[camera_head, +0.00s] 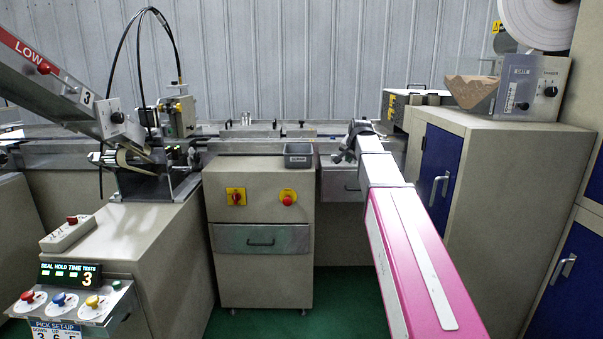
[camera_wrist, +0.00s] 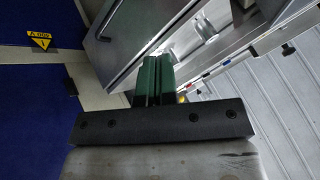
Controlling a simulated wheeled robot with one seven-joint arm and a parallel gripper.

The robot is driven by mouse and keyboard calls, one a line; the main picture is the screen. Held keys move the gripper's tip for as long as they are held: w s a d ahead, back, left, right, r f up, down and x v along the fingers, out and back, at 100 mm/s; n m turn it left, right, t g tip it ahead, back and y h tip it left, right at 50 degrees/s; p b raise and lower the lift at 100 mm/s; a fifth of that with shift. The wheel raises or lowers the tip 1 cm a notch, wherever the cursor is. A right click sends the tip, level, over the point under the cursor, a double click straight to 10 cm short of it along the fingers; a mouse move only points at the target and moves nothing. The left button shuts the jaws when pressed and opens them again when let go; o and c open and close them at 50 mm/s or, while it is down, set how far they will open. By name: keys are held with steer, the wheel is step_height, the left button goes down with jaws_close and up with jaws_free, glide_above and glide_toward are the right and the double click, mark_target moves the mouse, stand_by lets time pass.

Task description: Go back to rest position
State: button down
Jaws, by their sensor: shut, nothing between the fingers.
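My gripper (camera_head: 343,154) is at the end of my white and pink arm, which reaches forward from the lower right in the head view. It is over the right part of the machine line, right of a small grey bin (camera_head: 298,155). In the wrist view my gripper (camera_wrist: 153,75) shows two dark green fingers side by side, shut and empty. Ahead of them is a grey metal panel (camera_wrist: 125,35). I cannot tell the exact gap between fingers and panel.
A beige cabinet with a drawer (camera_head: 260,240) stands in the middle. A cabinet with a blue door (camera_head: 500,190) is close on the right of my arm. A control panel (camera_head: 75,300) and sealing unit (camera_head: 175,120) are on the left. Green floor (camera_head: 345,300) is partly clear.

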steer(key=s+f+n+g, duration=0.2)
steer(key=s+f, duration=0.5)
steer(key=f, duration=0.5)
steer(key=s+f+n+g, duration=0.1)
steer(key=s+f+g, duration=0.1)
steer(key=s+f, duration=0.75)
steer(key=s+f+n+g, duration=0.3)
steer(key=s+f, duration=1.4)
steer(key=shift+s+a+f+n+g+h, duration=0.15)
steer(key=shift+s+a+n+g+h, duration=0.05)
steer(key=shift+n+g+h, duration=0.2)
